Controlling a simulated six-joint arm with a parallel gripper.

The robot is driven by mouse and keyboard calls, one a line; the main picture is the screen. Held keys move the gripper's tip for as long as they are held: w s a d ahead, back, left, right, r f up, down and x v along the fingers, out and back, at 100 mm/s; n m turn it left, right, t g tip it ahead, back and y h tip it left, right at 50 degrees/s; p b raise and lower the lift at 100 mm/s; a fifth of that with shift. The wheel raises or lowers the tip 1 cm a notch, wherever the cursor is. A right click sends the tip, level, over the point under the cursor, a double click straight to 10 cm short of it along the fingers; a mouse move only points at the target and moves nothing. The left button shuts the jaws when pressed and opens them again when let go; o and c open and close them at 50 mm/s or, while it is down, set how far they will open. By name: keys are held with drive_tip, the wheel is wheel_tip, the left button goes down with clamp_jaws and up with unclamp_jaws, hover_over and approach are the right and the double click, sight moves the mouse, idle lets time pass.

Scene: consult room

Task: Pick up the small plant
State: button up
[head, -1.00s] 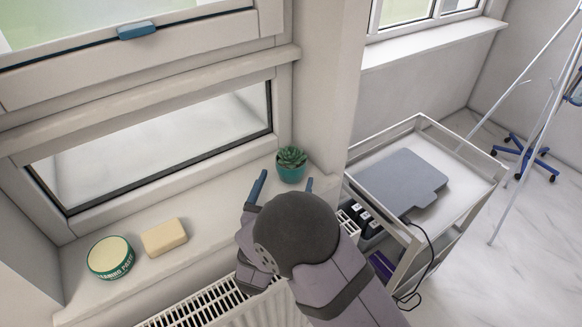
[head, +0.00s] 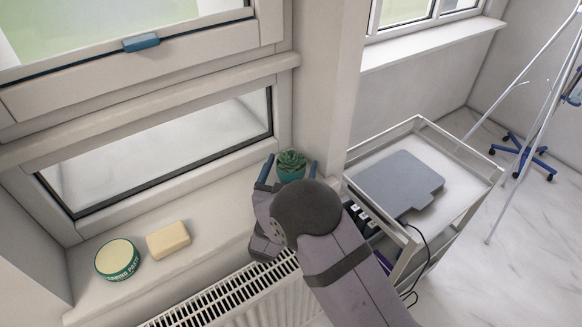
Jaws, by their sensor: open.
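The small plant (head: 291,162) is a green succulent in a teal pot at the right end of the window sill, by the wall corner. My gripper (head: 289,170) is open, with one blue fingertip on the left of the pot and one on the right. The fingertips are level with the pot in the picture; I cannot tell whether they touch it. The lower part of the pot is hidden behind my gripper.
A soap-like cream block (head: 168,239) and a round green-and-white tin (head: 117,259) lie on the sill (head: 205,212) to the left. A radiator (head: 222,300) is below. A white trolley (head: 488,180) with a grey flat device (head: 398,184) stands to the right.

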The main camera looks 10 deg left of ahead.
sight(290, 152)
drive_tip(key=c, duration=1.4)
drive_tip(key=shift+o, duration=0.2)
drive_tip(key=shift+r, duration=0.15)
drive_tip(key=shift+r+b, duration=0.95)
drive_tip(key=shift+r, duration=3.85)
